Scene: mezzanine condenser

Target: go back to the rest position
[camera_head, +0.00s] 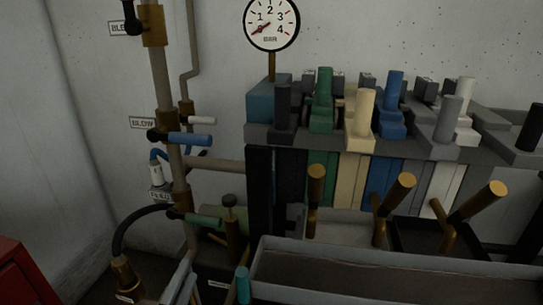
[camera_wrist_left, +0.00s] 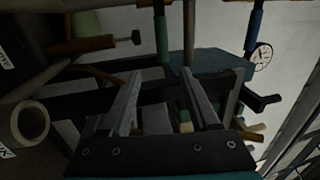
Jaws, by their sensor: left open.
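My left gripper (camera_head: 183,281) shows at the bottom edge of the head view, left of the grey trough. Only its pale grey fingers show there; the rest is cut off by the frame. In the left wrist view my left gripper (camera_wrist_left: 166,84) has its two fingers apart, with no object clearly held between them. Pipes and dark structure lie beyond the fingers. My right gripper is in neither view.
Left are a pipe with a blue-handled valve (camera_head: 190,139), a green-handled valve (camera_head: 203,220) and a black hose (camera_head: 122,226). A gauge (camera_head: 271,24) is above a row of coloured levers. Brass handles (camera_head: 394,194) jut out above the grey trough (camera_head: 375,270). A red cabinet (camera_head: 22,272) is lower left.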

